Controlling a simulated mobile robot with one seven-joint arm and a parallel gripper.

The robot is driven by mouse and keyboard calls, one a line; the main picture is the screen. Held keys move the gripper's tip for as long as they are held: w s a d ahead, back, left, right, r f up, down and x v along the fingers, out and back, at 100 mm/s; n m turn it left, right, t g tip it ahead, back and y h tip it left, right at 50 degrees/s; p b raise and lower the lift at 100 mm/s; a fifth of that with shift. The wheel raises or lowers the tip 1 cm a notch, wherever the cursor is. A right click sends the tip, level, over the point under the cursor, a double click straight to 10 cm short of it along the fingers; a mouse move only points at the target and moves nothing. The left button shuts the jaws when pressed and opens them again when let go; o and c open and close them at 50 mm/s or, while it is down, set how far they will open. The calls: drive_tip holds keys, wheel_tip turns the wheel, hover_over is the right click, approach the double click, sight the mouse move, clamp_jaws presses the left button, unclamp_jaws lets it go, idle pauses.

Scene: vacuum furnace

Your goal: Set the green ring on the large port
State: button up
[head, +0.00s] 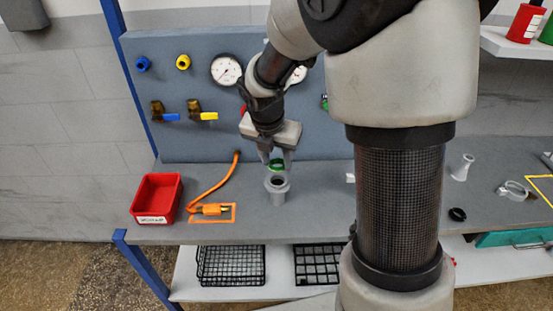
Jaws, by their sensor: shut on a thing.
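The green ring (276,165) is between the fingertips of my gripper (277,160), which is shut on it. The ring sits just above or at the mouth of a grey flanged port (277,187) standing upright on the bench. I cannot tell whether the ring touches the port. A smaller, light grey flanged piece (462,168) stands farther right on the bench.
A red bin (157,198) and an orange cable tool (211,210) in an orange outline lie left of the port. A back panel (200,88) with gauges and valves rises behind. A black ring (457,214) and a metal clamp (513,191) lie at the right.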

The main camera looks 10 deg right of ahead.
drive_tip(key=shift+f+b, duration=2.25)
drive_tip(key=shift+b, duration=0.05)
drive_tip(key=shift+f, duration=0.4)
drive_tip(key=o, duration=1.1)
drive_tip(key=shift+f, duration=0.1)
drive_tip(key=shift+r, duration=0.55)
drive_tip(key=p+v, duration=0.3)
drive_tip(key=v, duration=1.3)
drive_tip(key=shift+s+a, duration=0.15)
drive_tip(key=shift+s, duration=0.05)
